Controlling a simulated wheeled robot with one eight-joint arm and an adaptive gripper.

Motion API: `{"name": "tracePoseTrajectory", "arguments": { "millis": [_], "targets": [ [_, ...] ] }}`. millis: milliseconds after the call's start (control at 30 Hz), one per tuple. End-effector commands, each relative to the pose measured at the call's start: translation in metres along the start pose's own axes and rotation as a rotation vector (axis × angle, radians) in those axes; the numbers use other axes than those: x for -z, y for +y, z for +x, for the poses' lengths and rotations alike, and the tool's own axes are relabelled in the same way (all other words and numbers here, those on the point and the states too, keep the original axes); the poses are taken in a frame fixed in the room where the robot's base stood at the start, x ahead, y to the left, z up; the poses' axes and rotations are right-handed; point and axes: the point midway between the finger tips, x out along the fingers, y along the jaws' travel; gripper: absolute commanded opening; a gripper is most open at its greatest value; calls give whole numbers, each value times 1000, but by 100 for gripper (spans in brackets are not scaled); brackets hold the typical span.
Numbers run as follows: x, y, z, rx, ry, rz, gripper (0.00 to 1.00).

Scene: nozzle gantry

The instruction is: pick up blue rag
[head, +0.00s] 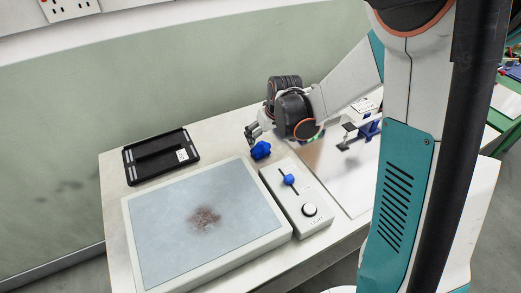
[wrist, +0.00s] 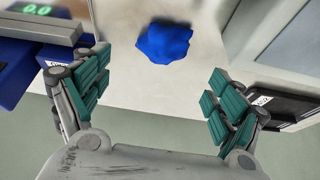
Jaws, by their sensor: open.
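The blue rag (head: 261,150) is a small crumpled bundle on the pale table, behind the grey control box. In the wrist view the rag (wrist: 165,42) lies ahead of the fingertips, roughly midway between them. My gripper (head: 252,134) is above and just beside the rag in the head view. In the wrist view my gripper (wrist: 158,95) shows its two green-padded fingers wide apart with nothing between them. The fingers do not appear to touch the rag.
A control box (head: 297,200) with a blue lever and white knob stands in front of the rag. A large grey-topped panel (head: 165,235) with a dark stain is left of it. A black tray (head: 158,158) lies at the back left. A wall runs behind the table.

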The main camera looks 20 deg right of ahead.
Motion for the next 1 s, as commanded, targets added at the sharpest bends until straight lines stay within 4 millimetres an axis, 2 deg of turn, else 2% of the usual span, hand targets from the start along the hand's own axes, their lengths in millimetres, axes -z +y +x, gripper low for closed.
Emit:
{"name": "tracePoseTrajectory", "arguments": {
  "millis": [33,100,433,700,967,1000],
  "targets": [
    [-1,0,11,0,0,0,87],
    [0,0,20,0,0,0,87],
    [-3,-1,39,0,0,-1,87],
    [-7,-3,77,0,0,-1,87],
    [-6,-3,80,0,0,0,87],
    [-6,-3,80,0,0,0,83]
  ]
}}
